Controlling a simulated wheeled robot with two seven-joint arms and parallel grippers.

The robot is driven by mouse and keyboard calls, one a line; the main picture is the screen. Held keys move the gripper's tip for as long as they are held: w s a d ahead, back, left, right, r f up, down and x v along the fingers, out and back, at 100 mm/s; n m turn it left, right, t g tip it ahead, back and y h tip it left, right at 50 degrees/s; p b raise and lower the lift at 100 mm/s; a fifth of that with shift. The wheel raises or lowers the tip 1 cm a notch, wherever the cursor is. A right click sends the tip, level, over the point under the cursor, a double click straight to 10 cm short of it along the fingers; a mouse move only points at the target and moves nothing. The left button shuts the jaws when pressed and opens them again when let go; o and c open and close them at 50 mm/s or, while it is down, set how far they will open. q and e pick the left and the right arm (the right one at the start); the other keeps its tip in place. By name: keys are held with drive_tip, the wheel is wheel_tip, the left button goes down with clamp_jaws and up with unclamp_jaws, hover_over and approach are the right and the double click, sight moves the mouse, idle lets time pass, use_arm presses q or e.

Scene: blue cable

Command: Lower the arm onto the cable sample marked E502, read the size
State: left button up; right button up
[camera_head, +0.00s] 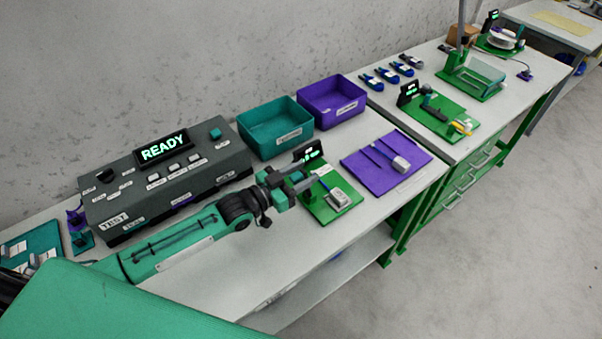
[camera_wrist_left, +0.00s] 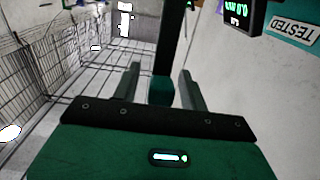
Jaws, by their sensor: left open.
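My left gripper (camera_head: 308,177) is open beside a small green measuring stand (camera_head: 325,208) with a dark display (camera_head: 308,153). In the left wrist view its two fingers (camera_wrist_left: 160,85) stand apart, with a dark upright bar (camera_wrist_left: 163,45) showing between them. I cannot tell whether they touch it. A grey-white block (camera_head: 338,199) lies on the stand's base. The display also shows in the left wrist view (camera_wrist_left: 238,15), its digits too small to read surely. No E502 marking is legible, so I cannot tell which piece is that sample. My right gripper is not in view.
A grey tester (camera_head: 165,180) reading READY stands behind my left arm. A teal bin (camera_head: 274,125) and a purple bin (camera_head: 331,101) stand at the back. A purple board (camera_head: 385,163) lies right of the stand. Another green stand (camera_head: 440,118) is farther right.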

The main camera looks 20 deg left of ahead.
use_arm(q)
clamp_jaws()
drive_tip(key=shift+r, duration=0.1)
